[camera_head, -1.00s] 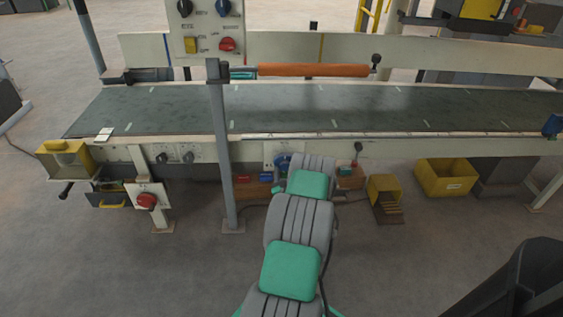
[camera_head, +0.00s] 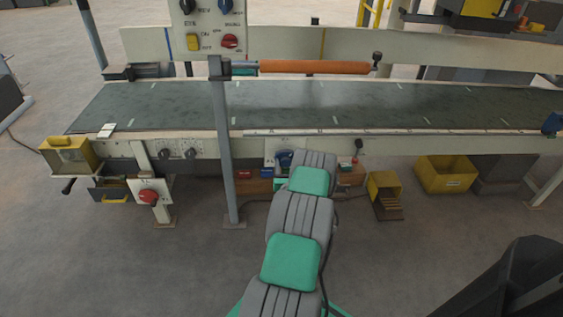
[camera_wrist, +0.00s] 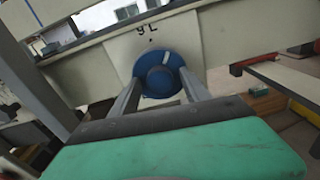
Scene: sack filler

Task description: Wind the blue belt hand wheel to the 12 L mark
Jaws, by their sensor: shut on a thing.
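The blue hand wheel (camera_wrist: 159,74) is mounted on a pale plate (camera_wrist: 150,40) on the side of the conveyor frame. In the wrist view dark marks show on the plate just above the wheel, but I cannot read them surely as a litre mark. My gripper (camera_wrist: 158,88) is shut on the wheel, one finger on each side of its rim. In the head view the wheel (camera_head: 284,159) shows partly below the belt edge, and my arm hides the rest of it and the gripper.
The conveyor belt (camera_head: 300,105) runs across above the wheel. A grey post (camera_head: 226,160) stands close left of my arm. A red knob (camera_head: 148,196) sits further left. Yellow bins (camera_head: 445,175) stand right on the floor.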

